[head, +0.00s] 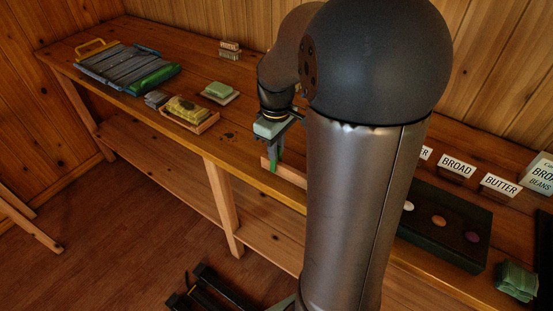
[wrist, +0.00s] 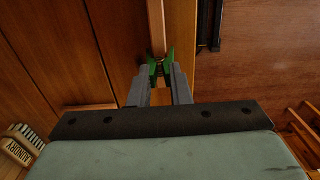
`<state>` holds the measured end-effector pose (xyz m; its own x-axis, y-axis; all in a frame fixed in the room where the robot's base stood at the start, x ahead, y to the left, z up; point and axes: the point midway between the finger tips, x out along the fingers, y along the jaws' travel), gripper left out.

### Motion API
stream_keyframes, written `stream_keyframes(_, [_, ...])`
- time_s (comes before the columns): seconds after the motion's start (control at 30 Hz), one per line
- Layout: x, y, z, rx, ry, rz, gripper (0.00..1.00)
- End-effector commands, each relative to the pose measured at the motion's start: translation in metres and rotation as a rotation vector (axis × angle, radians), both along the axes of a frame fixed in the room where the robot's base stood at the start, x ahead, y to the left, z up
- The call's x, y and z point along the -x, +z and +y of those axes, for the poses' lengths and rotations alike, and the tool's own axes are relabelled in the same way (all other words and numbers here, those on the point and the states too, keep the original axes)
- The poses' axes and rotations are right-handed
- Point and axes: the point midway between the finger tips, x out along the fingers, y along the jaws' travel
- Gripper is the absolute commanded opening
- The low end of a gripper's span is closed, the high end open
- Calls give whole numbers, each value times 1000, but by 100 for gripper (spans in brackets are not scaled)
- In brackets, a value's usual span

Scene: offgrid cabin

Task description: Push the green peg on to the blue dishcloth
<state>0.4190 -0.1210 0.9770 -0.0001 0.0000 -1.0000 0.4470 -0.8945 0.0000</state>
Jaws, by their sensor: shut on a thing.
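My gripper (head: 273,160) is low over the front edge of the bench, left of my arm's large link. Its jaws are shut on the green peg (head: 273,167), which hangs at the fingertips. In the wrist view, the gripper (wrist: 160,80) has the green peg (wrist: 153,69) between its fingertips, with green parts spreading to both sides. The peg is close to a pale wooden strip; I cannot tell whether they touch. I cannot make out a blue dishcloth in either view; my arm hides part of the bench.
The pale wooden strip (head: 288,173) lies by the bench's front edge. Further left are a sponge on a wooden tray (head: 205,124), a soap dish (head: 221,97) and a ribbed blue-grey rack (head: 112,68). A dark tray (head: 447,240) and folded green cloth (head: 517,281) are at right.

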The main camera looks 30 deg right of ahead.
Motion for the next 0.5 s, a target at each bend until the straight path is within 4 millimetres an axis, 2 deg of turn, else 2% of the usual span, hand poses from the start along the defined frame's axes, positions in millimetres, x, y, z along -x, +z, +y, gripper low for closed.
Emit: stream_keyframes(0.5, [0, 15, 0, 0, 0, 0, 0])
